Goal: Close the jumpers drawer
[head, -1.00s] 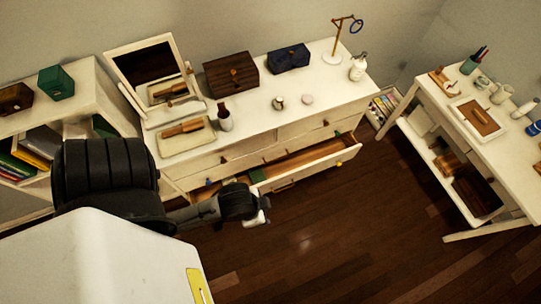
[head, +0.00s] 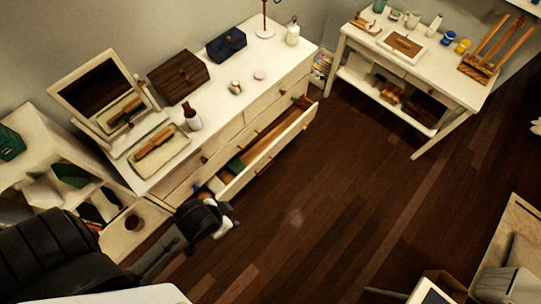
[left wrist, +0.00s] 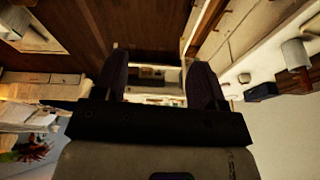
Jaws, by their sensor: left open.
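A white dresser (head: 243,110) stands along the wall in the head view. One of its drawers (head: 268,155) is pulled out, with a brown inside and green items at its ends. I cannot read a label saying which drawer is for jumpers. My left gripper (head: 224,222) is low, close to the near left end of the open drawer; I cannot tell whether it touches. Its two dark fingers are spread apart and empty in the left wrist view (left wrist: 158,78). The arm hides part of the dresser's lower left. My right gripper is not in view.
A mirror (head: 103,92), tray (head: 160,158), brown box (head: 178,76) and blue box (head: 226,44) stand on the dresser. A white table (head: 400,66) is at the back right. A shelf unit (head: 40,130) is at left. The wooden floor (head: 330,200) is open.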

